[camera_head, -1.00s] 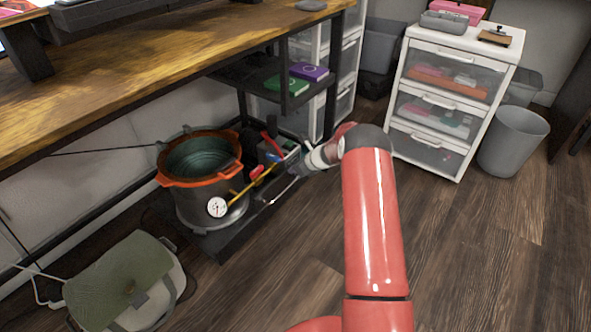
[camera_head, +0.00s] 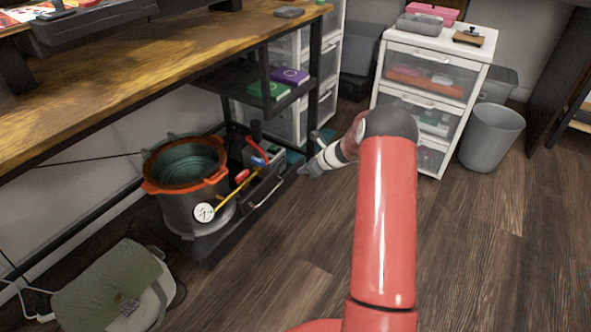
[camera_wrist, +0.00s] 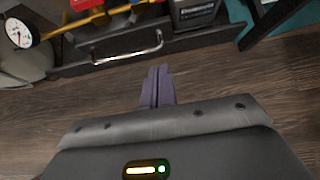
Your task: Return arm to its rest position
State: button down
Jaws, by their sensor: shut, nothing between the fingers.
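My gripper (camera_head: 308,170) is at the end of my red arm, over the wooden floor to the right of the low black platform. In the wrist view its two purple-grey fingers (camera_wrist: 157,86) lie together, shut and empty, with bare floor around them. The fingertips point toward the platform's silver handle (camera_wrist: 127,48) and appear apart from it. My arm's raised elbow hides part of the white drawer unit in the head view.
The black platform (camera_head: 205,250) holds a pot with an orange rim (camera_head: 150,188) and a pressure gauge (camera_head: 204,212). A wooden desk (camera_head: 140,65) stands above. A white drawer unit (camera_head: 480,54) and grey bin (camera_head: 490,138) stand at right. A green bag (camera_head: 105,285) lies lower left. The floor right is clear.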

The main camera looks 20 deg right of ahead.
jog(key=s+a+r+n+g+p, duration=0.15)
jog(key=s+a+r+n, duration=0.3)
jog(key=r, duration=0.45)
jog(key=s+a+r+n+h+p, duration=0.15)
jog(key=s+a+r+n, duration=0.35)
jog(key=r, duration=0.5)
jog(key=s+a+r+n+g+p, duration=0.1)
jog(key=s+a+r+n+p, duration=0.15)
jog(key=s+r+n, duration=0.5)
jog(key=s+r+n+h+p, duration=0.1)
jog(key=s+r+n, duration=0.2)
jog(key=s, duration=0.5)
jog(key=s+a+r+n+h+p, duration=0.1)
jog(key=s+r+n, duration=0.3)
jog(key=s, duration=0.5)
jog(key=s+r+n+t+h+p, duration=0.1)
jog(key=s+r+n, duration=0.3)
jog(key=s, duration=0.4)
jog(key=shift+s+a+r+h, duration=0.2)
jog(key=shift+s+a+h, duration=0.1)
jog(key=shift+h, duration=0.25)
